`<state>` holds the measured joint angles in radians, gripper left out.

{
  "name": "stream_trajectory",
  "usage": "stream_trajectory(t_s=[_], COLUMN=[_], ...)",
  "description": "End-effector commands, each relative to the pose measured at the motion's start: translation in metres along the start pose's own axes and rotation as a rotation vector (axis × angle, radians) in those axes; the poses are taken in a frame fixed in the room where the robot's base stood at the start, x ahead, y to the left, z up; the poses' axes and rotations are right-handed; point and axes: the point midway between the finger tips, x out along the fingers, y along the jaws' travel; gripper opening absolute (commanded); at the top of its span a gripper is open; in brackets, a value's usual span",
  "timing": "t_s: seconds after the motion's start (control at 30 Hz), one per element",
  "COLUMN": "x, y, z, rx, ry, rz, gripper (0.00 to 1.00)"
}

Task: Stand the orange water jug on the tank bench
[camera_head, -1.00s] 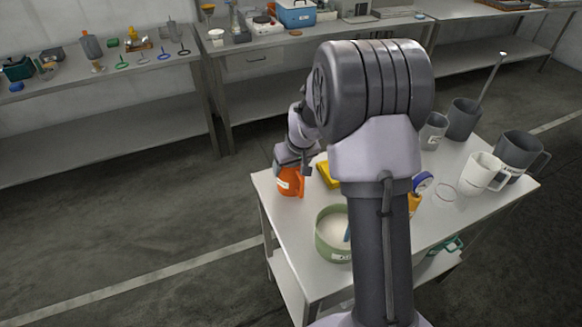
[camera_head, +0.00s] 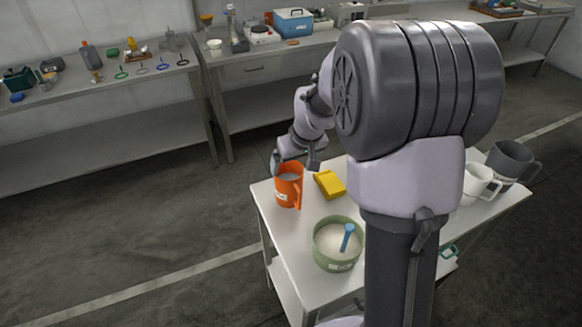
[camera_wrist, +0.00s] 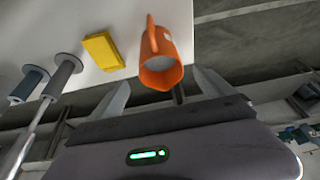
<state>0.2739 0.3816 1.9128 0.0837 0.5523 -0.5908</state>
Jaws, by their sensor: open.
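The orange water jug (camera_head: 287,188) stands upright at the left corner of a small metal table (camera_head: 285,243). It has a pale label and its handle is on the right side. My gripper (camera_head: 297,160) is just above and behind the jug, open and apart from it. In the wrist view, the jug (camera_wrist: 159,62) shows pale contents at its mouth, beyond and between my open fingers (camera_wrist: 165,92). I cannot tell which of the benches behind is the tank bench.
A yellow block (camera_head: 330,185) and a green pot (camera_head: 338,246) with a blue-handled tool share the table. A white jug (camera_head: 478,186) and a dark grey jug (camera_head: 510,160) stand at its right. Long benches (camera_head: 90,112) line the wall, with open floor between.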

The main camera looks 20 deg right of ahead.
Motion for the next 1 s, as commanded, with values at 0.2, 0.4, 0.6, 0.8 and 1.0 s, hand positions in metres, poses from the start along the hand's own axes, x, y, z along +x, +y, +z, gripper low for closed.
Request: stream_trajectory(t_s=[0.2, 0.4, 0.6, 0.8, 1.0], x=[-0.059, -0.184, -0.227, -0.229, -0.216], y=[-0.025, -0.11, -0.149, -0.153, -0.153], z=[0.008, 0.095, 0.187, 0.204, 0.208], rx=[0.041, 0.232, 0.381, 0.411, 0.41], ry=[0.024, 0.077, 0.09, 0.087, 0.088], rz=[-0.015, -0.103, -0.179, -0.192, -0.191], gripper=[0.92, 0.92, 0.92, 0.92, 0.92])
